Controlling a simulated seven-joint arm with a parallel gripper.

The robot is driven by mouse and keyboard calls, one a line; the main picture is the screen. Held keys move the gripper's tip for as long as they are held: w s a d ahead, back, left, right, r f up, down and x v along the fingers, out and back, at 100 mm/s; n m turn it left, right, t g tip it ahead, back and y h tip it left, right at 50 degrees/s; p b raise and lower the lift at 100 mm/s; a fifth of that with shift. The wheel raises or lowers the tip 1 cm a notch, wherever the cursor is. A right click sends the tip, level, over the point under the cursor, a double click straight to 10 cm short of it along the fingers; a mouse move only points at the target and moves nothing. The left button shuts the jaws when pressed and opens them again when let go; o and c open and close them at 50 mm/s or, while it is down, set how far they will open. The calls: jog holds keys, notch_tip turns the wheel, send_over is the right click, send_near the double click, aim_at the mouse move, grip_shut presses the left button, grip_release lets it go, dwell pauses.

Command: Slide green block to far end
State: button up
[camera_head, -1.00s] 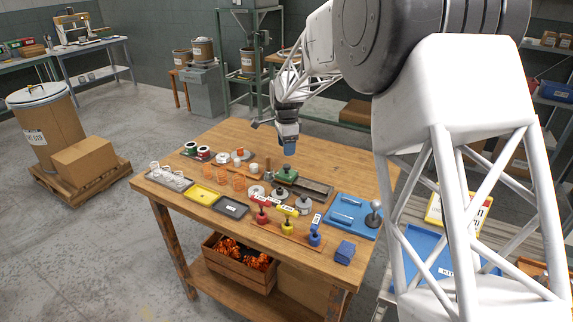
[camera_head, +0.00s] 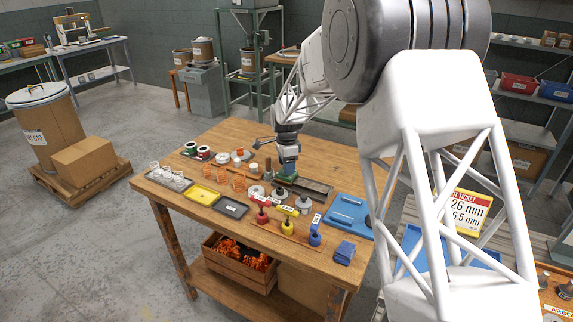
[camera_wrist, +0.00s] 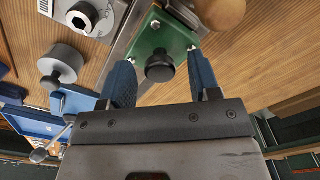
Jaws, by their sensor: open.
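The green block (camera_wrist: 148,37) is a flat green plate with a black knob (camera_wrist: 160,66) on top. It sits on a metal rail (camera_wrist: 122,50) in the wrist view. In the head view the green block (camera_head: 284,178) is mostly hidden under my gripper (camera_head: 289,163), and the dark rail (camera_head: 315,188) runs off to its right. In the wrist view my gripper (camera_wrist: 160,65) is open, with one blue finger on each side of the knob and block. I cannot tell whether the fingers touch the block.
Grey weights (camera_head: 304,203) and red, yellow and blue knobbed pieces stand in front of the rail. A blue tray (camera_head: 349,214) lies to the right. Orange cups (camera_head: 239,182) stand to the left. A wooden handle end (camera_wrist: 220,12) is close to the right finger.

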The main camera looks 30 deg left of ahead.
grip_shut()
jog(key=d, duration=1.3)
jog(key=shift+r, duration=0.1)
jog(key=shift+d, duration=0.1)
jog(key=shift+c, duration=1.3)
grip_release()
jog(key=shift+o, duration=1.3)
notch_tip(320, 180, up, 8)
